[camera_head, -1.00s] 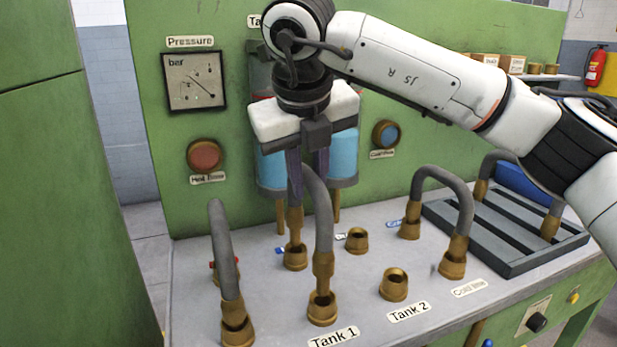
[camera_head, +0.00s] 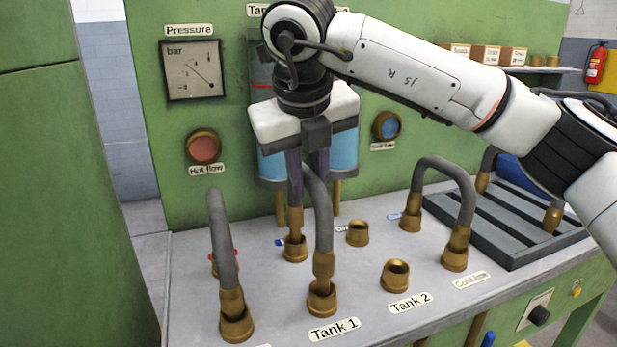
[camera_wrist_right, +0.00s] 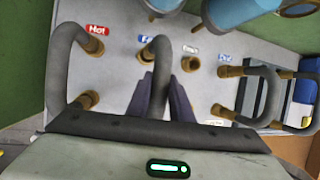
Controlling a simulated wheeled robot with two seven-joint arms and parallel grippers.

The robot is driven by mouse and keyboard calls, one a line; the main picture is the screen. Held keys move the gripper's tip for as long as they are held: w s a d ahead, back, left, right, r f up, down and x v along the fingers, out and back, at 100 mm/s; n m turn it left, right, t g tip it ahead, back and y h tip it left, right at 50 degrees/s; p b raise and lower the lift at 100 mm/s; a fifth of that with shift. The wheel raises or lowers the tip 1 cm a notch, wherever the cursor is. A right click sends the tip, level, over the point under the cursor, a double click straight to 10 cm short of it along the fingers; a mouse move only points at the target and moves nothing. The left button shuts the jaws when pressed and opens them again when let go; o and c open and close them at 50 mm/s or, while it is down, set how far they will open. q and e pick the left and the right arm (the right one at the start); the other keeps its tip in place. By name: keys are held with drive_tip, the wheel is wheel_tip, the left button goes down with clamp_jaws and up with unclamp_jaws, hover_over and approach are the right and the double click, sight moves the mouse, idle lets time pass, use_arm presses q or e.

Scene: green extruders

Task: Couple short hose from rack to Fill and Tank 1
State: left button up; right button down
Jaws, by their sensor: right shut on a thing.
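The short grey hose (camera_head: 321,205) arches between two brass sockets, with brass ends. Its near end stands at the Tank 1 socket (camera_head: 322,300). Its far end stands at the socket behind (camera_head: 295,248), whose blue label is mostly hidden; in the right wrist view the label (camera_wrist_right: 148,39) begins with F. My right gripper (camera_head: 308,170) is shut on the top of this hose from above; it also shows in the right wrist view (camera_wrist_right: 160,95). Whether both ends are fully seated I cannot tell. My left gripper is not in view.
Another hose (camera_head: 222,240) stands left, by the Hot label. A third hose (camera_head: 447,170) stands right, at Cold flow. The Tank 2 socket (camera_head: 395,276) and one behind it (camera_head: 358,233) are empty. A dark slotted rack (camera_head: 510,262) with a hose is at right.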

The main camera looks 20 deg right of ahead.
drive_tip(key=shift+f+b, duration=0.75)
drive_tip(key=shift+f, duration=0.2)
drive_tip(key=c, duration=1.5)
unclamp_jaws()
